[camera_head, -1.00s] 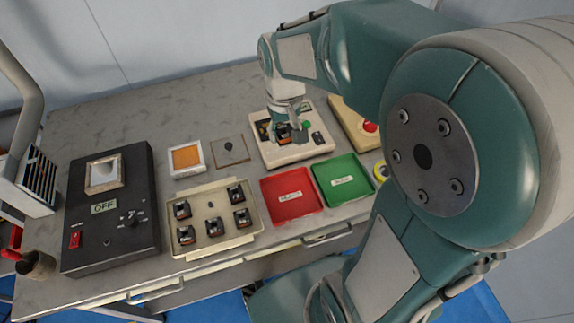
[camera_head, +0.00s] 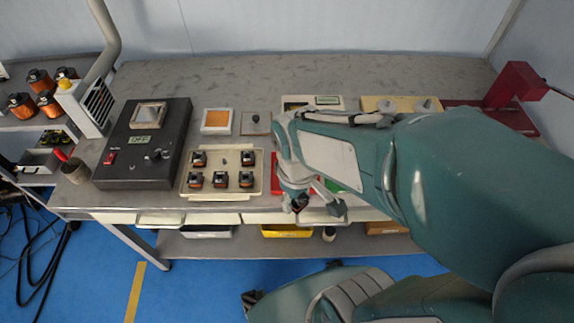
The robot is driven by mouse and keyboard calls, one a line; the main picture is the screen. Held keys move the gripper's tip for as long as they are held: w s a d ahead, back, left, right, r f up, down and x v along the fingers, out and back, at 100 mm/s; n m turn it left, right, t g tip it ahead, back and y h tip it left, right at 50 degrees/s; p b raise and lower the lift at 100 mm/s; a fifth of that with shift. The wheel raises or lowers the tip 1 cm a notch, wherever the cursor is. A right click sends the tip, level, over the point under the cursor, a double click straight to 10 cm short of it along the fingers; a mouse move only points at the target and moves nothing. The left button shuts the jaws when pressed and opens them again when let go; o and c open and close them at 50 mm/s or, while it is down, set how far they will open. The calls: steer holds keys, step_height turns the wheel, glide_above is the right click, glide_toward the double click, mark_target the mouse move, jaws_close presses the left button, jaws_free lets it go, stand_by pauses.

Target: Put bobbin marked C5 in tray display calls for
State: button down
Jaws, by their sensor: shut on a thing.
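My gripper (camera_head: 316,203) hangs over the front of the bench, in front of the red tray (camera_head: 276,180). It is shut on a small dark bobbin (camera_head: 299,203), mostly hidden by the fingers; no marking on it is readable. The green tray (camera_head: 347,188) is mostly hidden behind my arm. The tester (camera_head: 292,100) with its small display (camera_head: 328,100) is at the back, partly covered by my arm; its text is too small to read. A beige holder (camera_head: 187,181) carries several dark and copper bobbins, with one bare peg (camera_head: 226,161) in its back row.
A black power box (camera_head: 137,165) showing OFF stands to the left. An orange-topped white box (camera_head: 217,120) and a small plate with a knob (camera_head: 256,121) lie behind the holder. Drawers and a yellow bin (camera_head: 286,231) are below. A red press (camera_head: 515,85) stands far right.

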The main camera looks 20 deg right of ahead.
steer(key=w+f, duration=0.3)
steer(key=w, duration=0.1)
steer(key=w+d+f, duration=0.1)
steer(key=w+f, duration=0.2)
steer(key=w, duration=0.2)
steer(key=w+f, duration=0.3)
steer(key=w, duration=0.1)
steer(key=shift+w+d+f, duration=0.15)
steer(key=shift+d+f, duration=0.05)
steer(key=shift+f, duration=0.1)
steer(key=shift+w+d+f, duration=0.1)
steer(key=shift+d+f, duration=0.1)
steer(key=shift+f, duration=1.45)
steer(key=shift+c, duration=2.2)
jaws_free()
steer(key=shift+a, duration=0.1)
